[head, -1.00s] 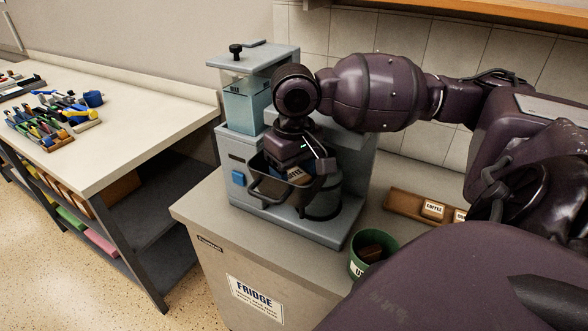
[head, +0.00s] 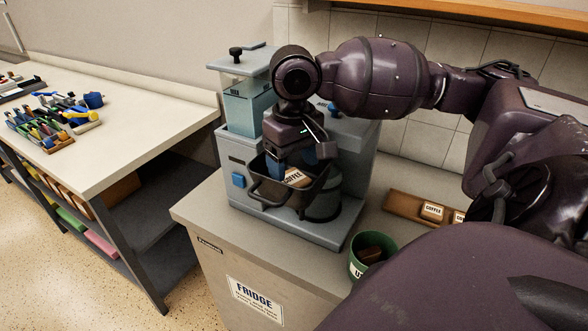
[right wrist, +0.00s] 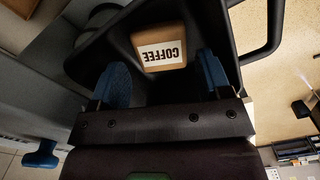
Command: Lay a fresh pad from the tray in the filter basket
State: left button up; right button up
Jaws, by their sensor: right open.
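A brown coffee pad (head: 295,178) with a white COFFEE label lies in the black filter basket (head: 318,196) on the front of the blue-grey coffee machine (head: 350,150). The pad also shows in the right wrist view (right wrist: 160,46), inside the basket (right wrist: 232,22). My right gripper (head: 304,158) is above the basket. Its blue fingertips are apart, one to each side of the pad and clear of it in the wrist view (right wrist: 166,80). The brown tray (head: 402,208) on the counter holds more COFFEE pads (head: 432,211). My left gripper is out of view.
A green bin (head: 357,266) with a brown pad in it stands on the counter at the machine's right. A blue button (head: 238,180) is on the machine's front. A workbench (head: 130,135) with coloured items stands at the left.

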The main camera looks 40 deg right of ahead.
aim_at(294, 179)
notch_tip(294, 179, up, 9)
jog(key=shift+p, duration=0.45)
jog(key=shift+f, duration=0.1)
dwell(0.4)
